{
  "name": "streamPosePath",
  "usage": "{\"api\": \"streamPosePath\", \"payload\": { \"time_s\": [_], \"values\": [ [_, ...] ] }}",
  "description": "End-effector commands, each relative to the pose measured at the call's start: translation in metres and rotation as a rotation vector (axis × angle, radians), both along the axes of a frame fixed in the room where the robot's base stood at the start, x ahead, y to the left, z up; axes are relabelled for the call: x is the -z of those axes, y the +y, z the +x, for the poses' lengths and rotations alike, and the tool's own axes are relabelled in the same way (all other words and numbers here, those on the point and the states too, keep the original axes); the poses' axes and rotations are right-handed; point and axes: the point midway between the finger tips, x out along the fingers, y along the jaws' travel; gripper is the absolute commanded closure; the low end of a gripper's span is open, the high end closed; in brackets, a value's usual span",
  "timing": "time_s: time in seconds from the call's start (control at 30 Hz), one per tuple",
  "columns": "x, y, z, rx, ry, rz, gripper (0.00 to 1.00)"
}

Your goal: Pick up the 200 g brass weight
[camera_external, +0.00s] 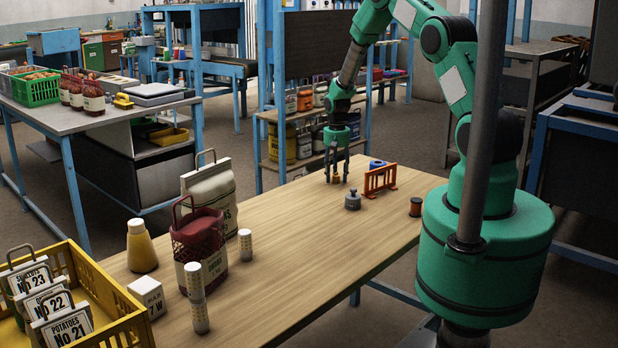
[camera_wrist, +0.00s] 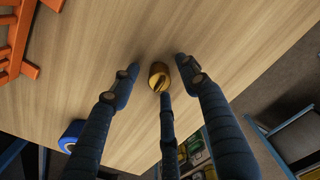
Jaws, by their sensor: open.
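The brass weight (camera_wrist: 159,74) stands on the wooden table (camera_wrist: 100,35) and shows gold from above in the wrist view. In the external view the brass weight (camera_external: 336,178) is small, near the table's far end, partly hidden by the fingers. My gripper (camera_external: 337,170) is open, pointing down right over it. In the wrist view the dark fingers of my gripper (camera_wrist: 156,85) spread around the weight, two at the sides and one at its lower edge. I cannot tell whether any finger touches it.
A grey weight (camera_external: 352,200) stands nearby, with an orange rack (camera_external: 380,179), a blue object (camera_external: 377,164) and a dark brown spool (camera_external: 416,207) to the right. Sacks (camera_external: 209,195), a yellow bottle (camera_external: 141,246) and a yellow crate (camera_external: 110,300) occupy the near left. The table's middle is clear.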

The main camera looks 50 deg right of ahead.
Motion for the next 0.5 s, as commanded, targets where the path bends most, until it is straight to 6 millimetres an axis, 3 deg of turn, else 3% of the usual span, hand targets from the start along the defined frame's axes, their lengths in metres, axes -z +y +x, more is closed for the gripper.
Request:
{"api": "streamPosePath", "payload": {
  "time_s": [0.1, 0.33, 0.5],
  "values": [
    [0.0000, 0.0000, 0.0000, 0.000, 0.000, 0.000, 0.57],
    [0.0000, 0.0000, 0.0000, 0.000, 0.000, 0.000, 1.00],
    [-0.0003, -0.0001, 0.0002, 0.000, 0.000, 0.000, 1.00]
  ]
}}
